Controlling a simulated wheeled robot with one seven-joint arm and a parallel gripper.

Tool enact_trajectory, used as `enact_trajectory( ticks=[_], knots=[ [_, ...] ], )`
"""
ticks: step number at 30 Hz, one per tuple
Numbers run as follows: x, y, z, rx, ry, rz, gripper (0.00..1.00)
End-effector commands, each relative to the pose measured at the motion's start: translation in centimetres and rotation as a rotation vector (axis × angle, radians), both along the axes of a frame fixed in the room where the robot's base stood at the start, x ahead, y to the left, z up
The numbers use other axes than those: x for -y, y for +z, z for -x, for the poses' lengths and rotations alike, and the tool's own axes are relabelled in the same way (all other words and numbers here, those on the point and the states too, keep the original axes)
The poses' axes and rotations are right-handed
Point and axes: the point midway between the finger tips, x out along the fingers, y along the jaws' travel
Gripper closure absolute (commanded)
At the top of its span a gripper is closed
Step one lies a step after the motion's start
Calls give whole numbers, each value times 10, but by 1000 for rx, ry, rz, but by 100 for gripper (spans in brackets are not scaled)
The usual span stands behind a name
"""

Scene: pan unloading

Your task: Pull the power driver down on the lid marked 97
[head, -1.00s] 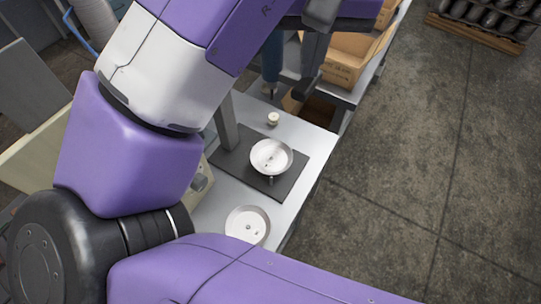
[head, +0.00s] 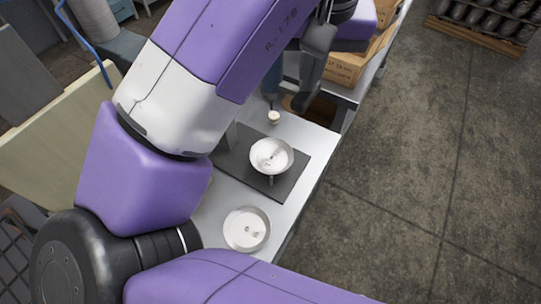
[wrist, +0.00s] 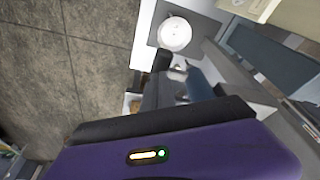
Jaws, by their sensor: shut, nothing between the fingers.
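A round pale metal dish with a lid-like white top (head: 271,155) sits on a dark mat (head: 292,178); it also shows in the wrist view (wrist: 174,33). A second one (head: 246,230) stands nearer on the bench. I cannot read a 97 on either. The power driver, a blue upright tool (head: 271,82), hangs above the bench behind the mat, partly hidden by my arm. In the wrist view its blue body (wrist: 200,84) is just right of my gripper. My gripper (head: 301,103) is shut and empty, right of the driver; I cannot tell whether they touch.
A small cream knob-like piece (head: 273,117) stands behind the mat. A cardboard box (head: 345,68) is on the bench at the back. A grey post rises by the mat's left edge.

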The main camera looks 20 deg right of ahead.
Motion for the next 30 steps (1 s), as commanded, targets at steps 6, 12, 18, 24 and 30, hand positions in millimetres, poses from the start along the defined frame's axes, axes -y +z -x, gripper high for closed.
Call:
enact_trajectory(
  ticks=[6,12,18,24,30],
  knots=[
    [0,-13,1,-3,0,0,100],
    [0,-22,1,-3,0,0,100],
    [0,-30,1,-2,0,-1,100],
    [0,-39,1,-3,0,0,100],
    [0,-49,1,-3,-1,-1,100]
  ],
)
